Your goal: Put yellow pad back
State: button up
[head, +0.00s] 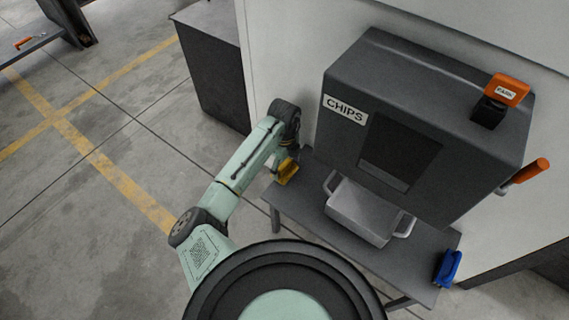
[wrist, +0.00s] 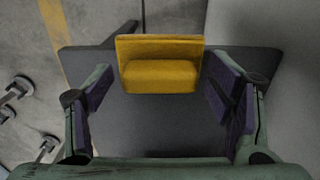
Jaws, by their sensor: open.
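The yellow pad (head: 285,172) is at the left end of the grey bench (head: 310,200), partly hidden by my gripper (head: 291,158) in the head view. In the wrist view the yellow pad (wrist: 160,75) shows a thick block with a wider flat plate behind it. My gripper (wrist: 160,88) is open, with one dark-padded finger on each side of the pad. Gaps show between the pad and both fingers. I cannot tell if the pad's block lies fully between the fingertips.
A dark cabinet marked CHIPS (head: 345,107) stands above the bench, with an orange PARK block (head: 508,89) on top and an orange handle (head: 529,171) at its right. A grey tray (head: 361,212) and a blue pad (head: 447,268) are on the bench.

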aim_at(284, 164)
notch_tip(284, 164, up, 12)
dwell(0.6)
